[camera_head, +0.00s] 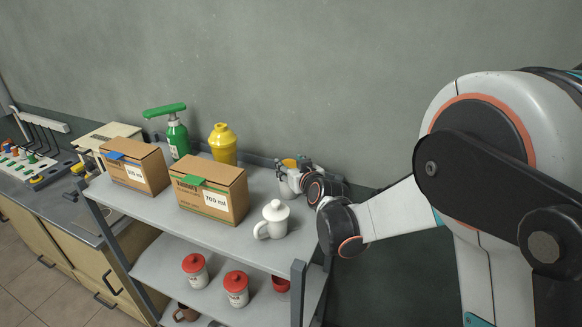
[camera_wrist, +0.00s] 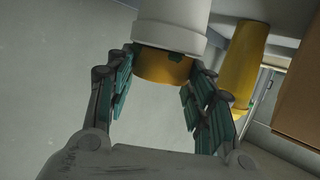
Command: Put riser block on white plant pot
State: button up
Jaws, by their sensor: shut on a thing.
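My gripper (camera_wrist: 162,84) is shut on the riser block (camera_wrist: 164,68), a short orange-yellow round piece. In the wrist view the block sits between the teal finger pads, right against the rim of the white plant pot (camera_wrist: 170,36). I cannot tell whether the block rests on the rim or is just above it. In the head view my gripper (camera_head: 298,172) is at the back right of the upper shelf. The orange block (camera_head: 289,163) shows at the top of the white pot (camera_head: 286,186), which is partly hidden by my gripper.
The mug is close in front of the pot. Red-lidded jars (camera_head: 236,287) stand on the lower shelf.

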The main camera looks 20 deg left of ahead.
jog(key=o, duration=1.1)
jog(key=shift+f, duration=0.1)
jog(key=shift+c, duration=0.2)
jog(key=shift+r, duration=0.2)
jog(key=v, duration=1.2)
